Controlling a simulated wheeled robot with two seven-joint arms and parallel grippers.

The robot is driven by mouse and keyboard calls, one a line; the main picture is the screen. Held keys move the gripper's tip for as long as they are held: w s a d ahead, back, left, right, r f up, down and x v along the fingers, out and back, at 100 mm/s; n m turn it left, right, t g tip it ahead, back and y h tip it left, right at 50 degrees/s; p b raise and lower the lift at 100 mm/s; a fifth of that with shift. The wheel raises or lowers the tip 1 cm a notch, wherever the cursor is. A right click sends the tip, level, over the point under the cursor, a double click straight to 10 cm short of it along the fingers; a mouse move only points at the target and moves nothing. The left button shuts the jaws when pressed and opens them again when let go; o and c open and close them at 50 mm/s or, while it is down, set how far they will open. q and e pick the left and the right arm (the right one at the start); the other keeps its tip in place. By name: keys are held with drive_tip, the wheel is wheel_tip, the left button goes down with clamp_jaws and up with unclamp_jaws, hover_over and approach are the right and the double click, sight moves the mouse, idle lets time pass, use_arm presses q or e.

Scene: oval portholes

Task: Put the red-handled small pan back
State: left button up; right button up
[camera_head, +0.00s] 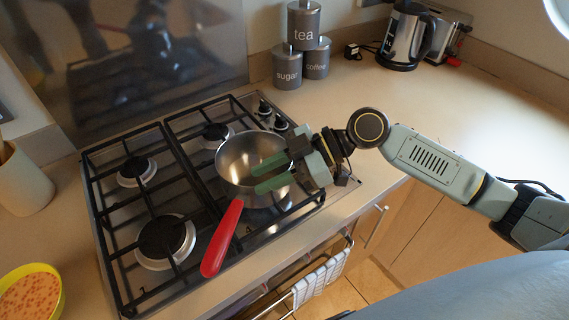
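The small pan (238,158) is a silver metal bowl with a red handle (222,238). It sits on the front right part of the gas hob, and its handle points toward the front left. My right gripper (256,176) reaches in from the right. Its two green fingers are spread apart over the right side of the pan's bowl, with nothing visible between them but pan. I cannot tell whether they touch the pan. My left gripper is not in view.
The gas hob (122,231) has black grates and several burners. Tea, sugar and coffee canisters (287,66), a kettle (405,37) and a toaster (449,32) stand behind. A yellow bowl (52,271) is at front left. The right counter is largely clear beyond my arm.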

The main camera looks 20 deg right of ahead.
drive_tip(key=b+v, duration=0.1)
drive_tip(key=v, duration=1)
drive_tip(key=shift+d, duration=0.2)
drive_tip(key=shift+r, duration=0.1)
